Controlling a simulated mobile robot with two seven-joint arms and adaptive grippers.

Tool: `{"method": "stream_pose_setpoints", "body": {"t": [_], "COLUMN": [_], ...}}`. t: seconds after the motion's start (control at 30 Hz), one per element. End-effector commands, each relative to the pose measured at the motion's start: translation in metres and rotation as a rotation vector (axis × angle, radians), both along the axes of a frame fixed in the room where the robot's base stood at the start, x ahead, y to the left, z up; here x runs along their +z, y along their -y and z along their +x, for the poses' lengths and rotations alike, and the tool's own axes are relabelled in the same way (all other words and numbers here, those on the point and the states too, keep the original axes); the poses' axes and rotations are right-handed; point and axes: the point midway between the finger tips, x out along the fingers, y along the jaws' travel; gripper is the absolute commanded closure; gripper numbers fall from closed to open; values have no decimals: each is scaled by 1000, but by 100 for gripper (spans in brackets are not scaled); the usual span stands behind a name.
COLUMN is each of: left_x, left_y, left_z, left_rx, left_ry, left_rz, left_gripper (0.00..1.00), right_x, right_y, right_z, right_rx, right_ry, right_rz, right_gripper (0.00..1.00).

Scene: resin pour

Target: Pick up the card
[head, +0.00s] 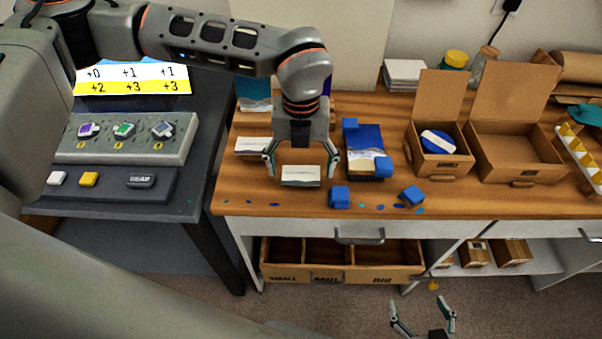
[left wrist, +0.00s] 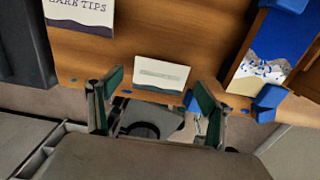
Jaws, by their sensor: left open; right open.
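A small white card (head: 300,177) with a line of print lies near the front edge of the wooden bench; it also shows in the left wrist view (left wrist: 161,75). My left gripper (head: 301,163) is open, its fingers to either side of this card in the head view. In the left wrist view my left gripper (left wrist: 150,95) has nothing between its fingers, and the card shows beyond the fingertips. A second card (head: 252,147), headed "CARE TIPS" in the left wrist view (left wrist: 82,14), lies behind and to the left. My right gripper (head: 424,302) is open and empty, low in front of the bench.
A blue and white resin panel (head: 366,150) with blue corner blocks lies right of the card. Open cardboard boxes (head: 438,150) stand further right. Blue flecks dot the bench's front edge. An open drawer (head: 345,272) juts out below. A grey control console (head: 125,140) is at left.

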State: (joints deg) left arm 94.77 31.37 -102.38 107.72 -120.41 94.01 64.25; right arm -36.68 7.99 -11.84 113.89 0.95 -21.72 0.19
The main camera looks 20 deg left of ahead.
Motion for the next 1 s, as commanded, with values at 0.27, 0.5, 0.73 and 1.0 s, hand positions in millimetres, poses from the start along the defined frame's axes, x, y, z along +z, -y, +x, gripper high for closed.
{"method": "stream_pose_setpoints", "body": {"t": [0.27,0.5,0.73,1.0], "left_x": [-3,-5,-5,-5], "left_y": [0,0,0,0], "left_z": [0,0,0,0], "left_rx": [0,0,0,0], "left_ry": [-1,0,0,-1], "left_rz": [0,0,0,0], "left_gripper": [22,22,39,48], "right_x": [0,0,0,0], "right_y": [0,0,0,0], "right_z": [0,0,0,0], "right_rx": [-1,-1,-1,0], "right_ry": [0,0,0,0], "right_rz": [-1,-1,-1,0], "right_gripper": [25,25,25,25]}}
